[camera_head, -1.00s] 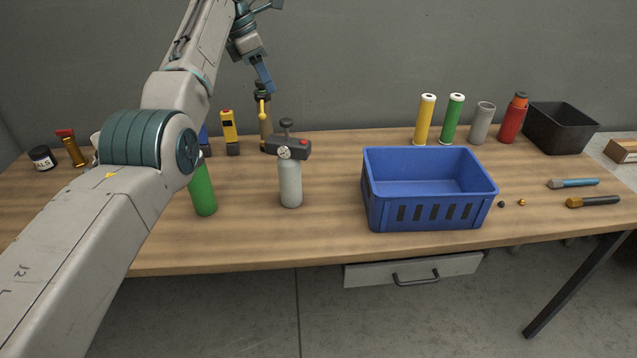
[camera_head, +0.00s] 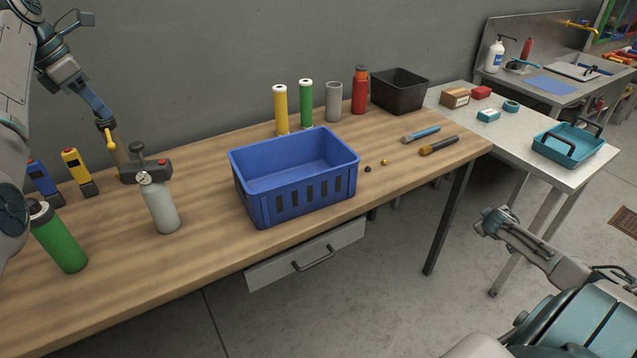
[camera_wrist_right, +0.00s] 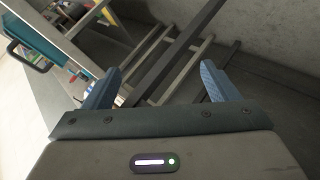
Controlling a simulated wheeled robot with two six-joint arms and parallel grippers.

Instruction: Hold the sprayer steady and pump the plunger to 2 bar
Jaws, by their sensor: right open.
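The sprayer is a pale grey bottle (camera_head: 163,208) with a dark head, a round gauge and a red mark, upright on the bench in the head view. Its dark plunger knob (camera_head: 137,147) stands up above the head. The gauge reading is too small to tell. My right gripper (camera_head: 484,223) is off the bench's right side, away from the sprayer. In the right wrist view its jaws (camera_wrist_right: 158,82) are open and empty.
A blue crate (camera_head: 310,196) stands right of the sprayer, a green bottle (camera_head: 60,240) left of it. Yellow, green, grey and red cylinders stand behind the crate, by a black bin (camera_head: 400,92). A white side table (camera_head: 530,150) is at right. The bench front before the sprayer is clear.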

